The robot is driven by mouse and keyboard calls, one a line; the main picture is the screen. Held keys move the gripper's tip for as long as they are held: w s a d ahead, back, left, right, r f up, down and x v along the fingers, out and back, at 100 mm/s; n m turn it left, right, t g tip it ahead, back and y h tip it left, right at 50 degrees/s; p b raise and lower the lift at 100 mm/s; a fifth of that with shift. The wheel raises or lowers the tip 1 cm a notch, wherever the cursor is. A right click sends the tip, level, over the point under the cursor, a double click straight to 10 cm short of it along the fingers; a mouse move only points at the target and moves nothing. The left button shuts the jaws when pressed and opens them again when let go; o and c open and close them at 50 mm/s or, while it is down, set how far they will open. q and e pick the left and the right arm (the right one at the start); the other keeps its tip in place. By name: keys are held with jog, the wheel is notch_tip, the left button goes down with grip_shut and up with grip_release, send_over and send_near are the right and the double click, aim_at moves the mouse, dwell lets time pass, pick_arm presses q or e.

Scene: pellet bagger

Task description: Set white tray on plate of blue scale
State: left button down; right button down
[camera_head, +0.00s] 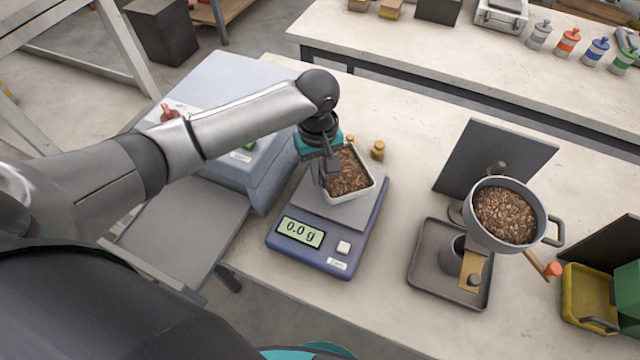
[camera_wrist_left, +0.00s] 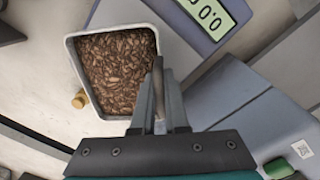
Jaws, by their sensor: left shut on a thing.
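The white tray (camera_head: 352,197), full of brown pellets, is over the grey plate (camera_head: 345,214) of the blue scale (camera_head: 335,258). It also shows in the left wrist view (camera_wrist_left: 115,117). My left gripper (camera_head: 330,165) is shut on one wall of the tray, and its fingers (camera_wrist_left: 158,95) straddle the rim in the wrist view. The scale's display reads 0.0 g. The tray's underside is hidden, so I cannot tell how small the gap to the plate is. The tray looks about level. My right gripper is not in view.
A blue-grey machine housing (camera_head: 225,85) stands left of the scale. Small brass weights (camera_head: 377,150) stand behind it. A hopper of pellets (camera_head: 505,215) on a dark stand (camera_head: 425,270) is to the right. A yellow bin (camera_head: 585,295) is farther right. Bare table lies between scale and stand.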

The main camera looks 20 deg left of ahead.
pick_arm(q)
notch_tip(320, 180, down, 4)
jog(key=shift+f+b, duration=0.1)
jog(key=shift+b, duration=0.25)
jog(key=c, duration=0.9)
grip_release()
notch_tip(320, 180, up, 12)
jog(key=shift+s+a+r+p, duration=0.1)
jog(key=shift+p, duration=0.95)
